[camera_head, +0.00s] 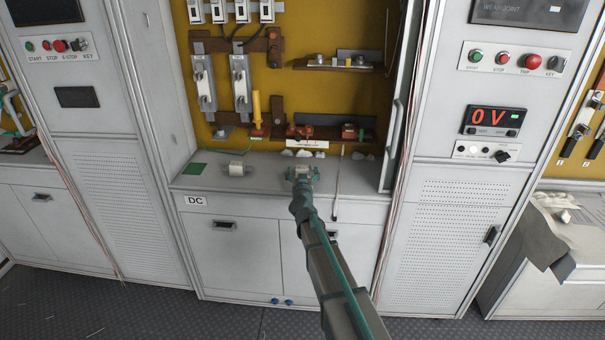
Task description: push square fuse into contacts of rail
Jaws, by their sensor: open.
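My gripper (303,172) is open, low over the grey counter in the middle of the DC bay. A small pale piece shows at its fingertips; I cannot tell whether it lies between them. A white block-like fuse with metal ends (236,168) lies on the counter to the left, apart from my gripper. On the yellow back panel, a dark rail with metal contacts (343,62) sits at upper right. A lower rail (300,132) with reddish-brown parts runs just above the counter. I cannot tell which is the rail meant.
Two tall white fuse units (204,84) (241,83) hang on the panel. A yellow-handled tool (257,110) stands near the lower rail. A thin rod (338,185) lies right of my gripper. White lumps (302,153) lie behind it. An open door edge (395,130) bounds the bay.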

